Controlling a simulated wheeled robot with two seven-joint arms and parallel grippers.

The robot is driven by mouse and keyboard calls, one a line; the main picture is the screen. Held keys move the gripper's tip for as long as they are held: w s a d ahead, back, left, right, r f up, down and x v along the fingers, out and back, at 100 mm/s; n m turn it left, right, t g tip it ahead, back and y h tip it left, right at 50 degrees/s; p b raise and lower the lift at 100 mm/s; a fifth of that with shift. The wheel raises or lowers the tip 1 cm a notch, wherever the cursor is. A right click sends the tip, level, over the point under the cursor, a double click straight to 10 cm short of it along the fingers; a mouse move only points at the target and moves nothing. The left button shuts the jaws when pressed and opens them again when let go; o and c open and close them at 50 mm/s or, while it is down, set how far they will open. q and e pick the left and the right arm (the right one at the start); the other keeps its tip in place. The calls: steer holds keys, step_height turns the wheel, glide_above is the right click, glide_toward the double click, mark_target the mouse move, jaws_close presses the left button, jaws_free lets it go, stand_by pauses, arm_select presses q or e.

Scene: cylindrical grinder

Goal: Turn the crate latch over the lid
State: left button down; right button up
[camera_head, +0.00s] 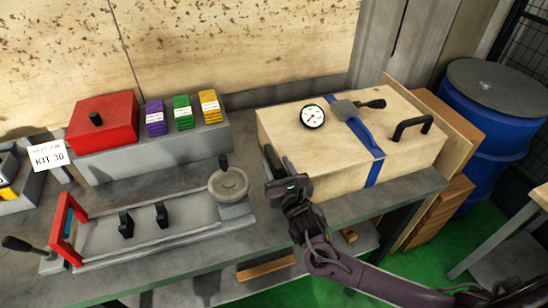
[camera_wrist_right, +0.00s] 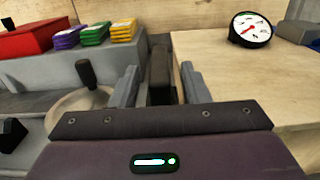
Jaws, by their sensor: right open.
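The pale wooden crate (camera_head: 325,170) stands on the bench right of centre, its flat lid (camera_head: 290,130) on top. A dark upright bar (camera_wrist_right: 160,72), which may be the latch, stands at the crate's left side in the wrist view. My right gripper (camera_head: 274,168) is at the crate's front left corner. It is open, with one finger on each side of the bar and a gap to each in the wrist view. A grey buckle (camera_head: 345,109) with a black-knobbed lever sits on the blue strap (camera_head: 365,135) across the lid. My left gripper is out of view.
A round gauge (camera_head: 313,116) and a black handle (camera_head: 413,126) are on the lid. A handwheel (camera_head: 229,184) is close left of my gripper. A red box (camera_head: 103,122) and several coloured blocks stand behind. A blue barrel (camera_head: 490,105) is at right.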

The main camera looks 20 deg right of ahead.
steer(key=shift+w+a, duration=0.1)
steer(key=shift+w, duration=1.1)
steer(key=shift+w+f, duration=0.1)
steer(key=shift+w, duration=0.15)
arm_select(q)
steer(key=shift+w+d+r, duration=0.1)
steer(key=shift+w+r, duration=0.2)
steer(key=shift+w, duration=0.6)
arm_select(e)
jaws_close()
